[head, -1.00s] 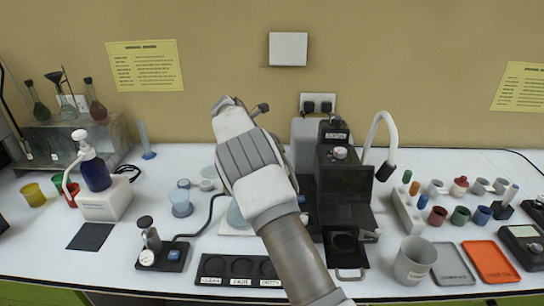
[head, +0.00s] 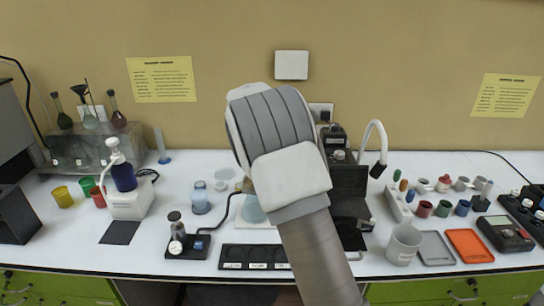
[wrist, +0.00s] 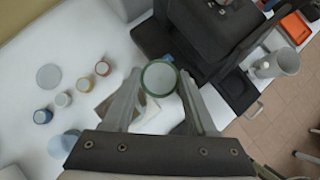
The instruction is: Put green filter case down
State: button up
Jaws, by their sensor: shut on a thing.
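The green filter case (wrist: 160,65) is a small round cup with a green rim and a pale inside in the wrist view. My gripper (wrist: 159,80) is shut on it, with one finger on each side, and holds it over the bench. What lies directly under the case is partly hidden. In the head view my own arm hides the gripper's fingers and the case.
A black instrument (wrist: 205,40) stands close at right. White bench is clear at upper left.

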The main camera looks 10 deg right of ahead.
jog(key=s+n+t+y+b, duration=0.1)
jog(key=s+n+t+y, duration=0.1)
jog(key=s+n, duration=0.5)
jog(key=s+a+f+t+y+b, duration=0.1)
jog(key=s+a+f+y+b, duration=0.1)
jog(key=s+f+b, duration=0.7)
notch_tip(320, 180, down, 2)
jog(key=shift+s+a+f+n, duration=0.1)
jog(key=shift+s+a+n, duration=0.3)
jog(key=shift+s+a, duration=0.2)
